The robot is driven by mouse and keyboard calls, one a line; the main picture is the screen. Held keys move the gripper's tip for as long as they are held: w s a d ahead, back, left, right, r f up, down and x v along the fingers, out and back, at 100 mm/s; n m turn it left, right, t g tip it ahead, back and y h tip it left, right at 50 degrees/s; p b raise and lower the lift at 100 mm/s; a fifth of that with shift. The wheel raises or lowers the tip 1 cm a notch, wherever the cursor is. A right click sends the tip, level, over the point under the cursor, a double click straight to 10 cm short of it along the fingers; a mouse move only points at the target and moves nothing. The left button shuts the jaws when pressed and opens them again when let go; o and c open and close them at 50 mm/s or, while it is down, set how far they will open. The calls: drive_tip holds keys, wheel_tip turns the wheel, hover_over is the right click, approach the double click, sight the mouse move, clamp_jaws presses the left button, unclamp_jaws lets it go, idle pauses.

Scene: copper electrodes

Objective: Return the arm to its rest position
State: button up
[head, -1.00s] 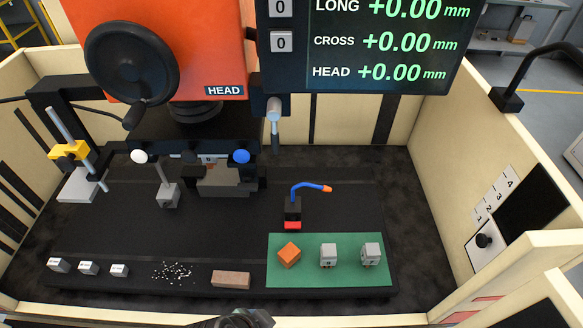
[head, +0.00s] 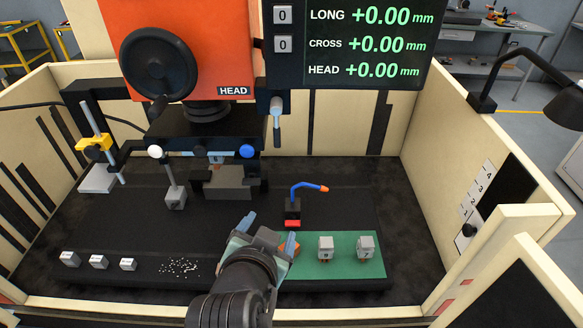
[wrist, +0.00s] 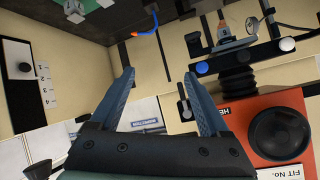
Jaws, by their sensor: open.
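My gripper (head: 268,228) is in the lower middle of the head view, above the front part of the black bed, near the left edge of the green mat (head: 345,270). Its two blue fingers are spread apart with nothing between them. The fingers also show in the wrist view (wrist: 162,105), open and empty. Two grey electrode holders (head: 326,247) (head: 365,246) stand upright on the mat, clear of my gripper.
The orange machine head (head: 185,50) and its display (head: 350,45) hang at the back. A flexible blue nozzle (head: 308,188) stands behind the mat. Small grey blocks (head: 98,262) and white bits (head: 180,267) lie front left. Pale walls (head: 460,140) enclose the bed.

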wheel_tip(320, 180, up, 26)
drive_tip(key=w+d+r+n+t, duration=0.1)
drive_tip(key=w+d+n+t, duration=0.15)
drive_tip(key=t, duration=0.65)
drive_tip(key=s+r+n+t, duration=0.1)
drive_tip(key=s+r+t, duration=0.2)
drive_tip(key=s+r, duration=0.3)
drive_tip(key=s+d+r+n+t+y+b, duration=0.1)
drive_tip(key=s+r+n+t, duration=0.1)
drive_tip(key=s+r, duration=0.4)
wheel_tip(320, 180, up, 5)
drive_tip(key=shift+t, duration=0.9)
drive_tip(key=shift+d+f+b, duration=0.1)
drive_tip(key=shift+f+b, duration=0.05)
drive_tip(key=shift+b, duration=0.2)
